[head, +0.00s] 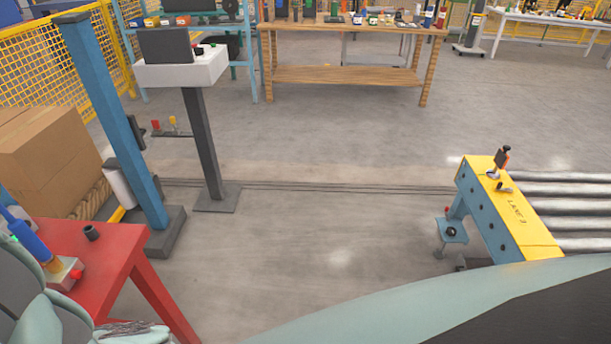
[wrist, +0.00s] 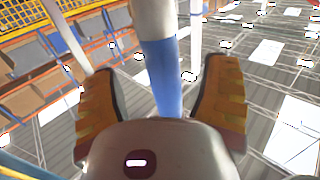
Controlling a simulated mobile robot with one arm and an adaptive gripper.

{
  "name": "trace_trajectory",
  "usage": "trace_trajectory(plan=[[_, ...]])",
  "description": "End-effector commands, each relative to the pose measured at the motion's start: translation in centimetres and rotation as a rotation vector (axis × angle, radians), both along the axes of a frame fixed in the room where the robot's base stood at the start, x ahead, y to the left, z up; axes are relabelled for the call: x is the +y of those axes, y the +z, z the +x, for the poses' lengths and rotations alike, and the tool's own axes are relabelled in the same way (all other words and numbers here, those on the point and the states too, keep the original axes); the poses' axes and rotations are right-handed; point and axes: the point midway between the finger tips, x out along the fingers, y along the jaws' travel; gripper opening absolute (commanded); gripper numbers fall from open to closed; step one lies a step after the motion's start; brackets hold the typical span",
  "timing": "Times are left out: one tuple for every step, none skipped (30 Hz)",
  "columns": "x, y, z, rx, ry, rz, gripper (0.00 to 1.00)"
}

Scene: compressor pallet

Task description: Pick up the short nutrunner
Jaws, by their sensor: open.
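On the red table (head: 82,240) at the lower left of the head view, a blue tool (head: 30,240) leans with its yellowish end down at a small pale block with a red button. It may be the short nutrunner, but I cannot be sure. In the wrist view my gripper (wrist: 160,80) is open, with an orange finger on each side. A blue and grey cylinder (wrist: 168,75) stands between the fingers, with gaps on both sides. I cannot tell whether it is the same tool. My gripper is not clearly visible in the head view.
A small dark cup (head: 91,232) stands on the red table. Behind it are a blue post (head: 115,120), cardboard boxes (head: 45,160) and a pedestal with a screen (head: 180,66). A roller conveyor (head: 565,205) is at the right. The middle floor is clear.

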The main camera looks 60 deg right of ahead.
Motion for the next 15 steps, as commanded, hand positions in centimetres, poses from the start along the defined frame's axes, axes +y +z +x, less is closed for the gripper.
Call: trace_trajectory(plan=[[0.9, 0.5, 0.1, -0.002, 0.002, 0.003, 0.75], [1.5, 0.5, 0.2, -0.001, 0.002, 0.004, 0.75], [2.1, 0.6, 0.2, 0.0, 0.004, 0.005, 0.75], [2.4, 0.4, 0.3, -0.001, 0.003, 0.005, 0.75], [2.7, 0.4, 0.4, -0.001, 0.002, 0.005, 0.75], [3.0, 0.4, 0.5, -0.002, 0.002, 0.004, 0.75], [3.3, 0.3, 0.6, -0.003, 0.003, 0.002, 0.75], [3.5, 0.3, 0.6, -0.003, 0.003, 0.002, 0.75], [3.7, 0.3, 0.6, -0.002, 0.003, 0.001, 0.75], [3.8, 0.2, 0.6, -0.001, 0.003, 0.002, 0.75], [3.8, 0.2, 0.6, -0.001, 0.003, 0.002, 0.75], [3.8, 0.2, 0.6, -0.001, 0.003, 0.002, 0.75], [3.8, 0.2, 0.6, -0.001, 0.003, 0.002, 0.75], [3.8, 0.2, 0.6, -0.001, 0.003, 0.002, 0.75], [3.8, 0.2, 0.6, -0.001, 0.003, 0.002, 0.75]])
